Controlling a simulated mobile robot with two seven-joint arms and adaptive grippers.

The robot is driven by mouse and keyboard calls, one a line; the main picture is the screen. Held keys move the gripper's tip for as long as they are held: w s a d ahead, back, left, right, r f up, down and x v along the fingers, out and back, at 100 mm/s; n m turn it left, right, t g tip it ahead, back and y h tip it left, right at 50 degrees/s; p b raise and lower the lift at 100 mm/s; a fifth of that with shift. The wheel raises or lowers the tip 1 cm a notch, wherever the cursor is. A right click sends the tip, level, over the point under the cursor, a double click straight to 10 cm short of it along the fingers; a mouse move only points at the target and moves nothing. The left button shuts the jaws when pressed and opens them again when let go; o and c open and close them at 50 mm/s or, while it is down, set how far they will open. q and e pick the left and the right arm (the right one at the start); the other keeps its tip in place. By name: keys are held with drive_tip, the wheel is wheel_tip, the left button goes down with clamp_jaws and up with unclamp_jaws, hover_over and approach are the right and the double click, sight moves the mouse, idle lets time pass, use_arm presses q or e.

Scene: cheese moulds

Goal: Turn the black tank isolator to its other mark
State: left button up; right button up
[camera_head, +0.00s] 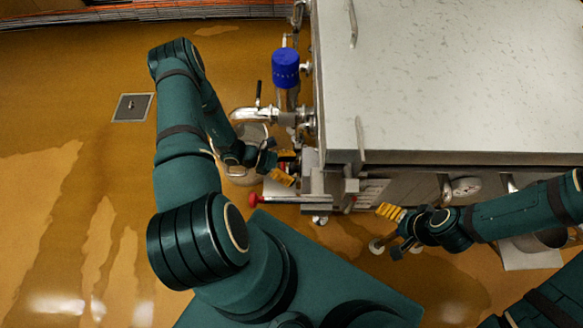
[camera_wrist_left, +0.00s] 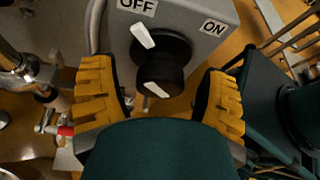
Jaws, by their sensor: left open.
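The black tank isolator (camera_wrist_left: 160,72) is a round knob on a grey box (camera_wrist_left: 190,22) in the left wrist view. The box has an OFF label (camera_wrist_left: 138,7) at upper left and an ON label (camera_wrist_left: 214,26) at upper right. A white pointer (camera_wrist_left: 143,36) on the isolator points up-left toward OFF. My left gripper (camera_wrist_left: 159,88) is open, its yellow-padded fingers on either side of the knob with gaps visible. In the head view my left gripper (camera_head: 283,167) is beside the tank's left side; the isolator is not clearly visible there. My right gripper (camera_head: 396,230) appears open and empty near the tank's front.
The large steel tank (camera_head: 450,75) fills the upper right. Pipework with a blue cylinder (camera_head: 285,68) and a black-handled lever (camera_head: 258,93) runs along its left side. A red knob (camera_head: 254,199) projects below the left gripper. The wet floor at left is open around a drain (camera_head: 132,107).

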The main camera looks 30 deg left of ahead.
use_arm(q)
drive_tip(key=c, duration=1.2)
drive_tip(key=m+t+y+p, duration=0.1)
drive_tip(key=m+t+p, duration=0.1)
drive_tip(key=m, duration=0.1)
drive_tip(key=shift+r+y, duration=0.15)
drive_tip(key=shift+y, duration=0.15)
drive_tip(key=m+t+p, duration=0.2)
drive_tip(key=m+p, duration=0.1)
drive_tip(key=shift+y, duration=0.4)
drive_tip(key=m+t+p, duration=0.2)
drive_tip(key=m, duration=0.1)
drive_tip(key=shift+m, duration=0.4)
drive_tip(key=shift+w+m+t+p, duration=0.1)
drive_tip(key=shift+m+t+p, duration=0.7)
drive_tip(key=shift+m, duration=0.6)
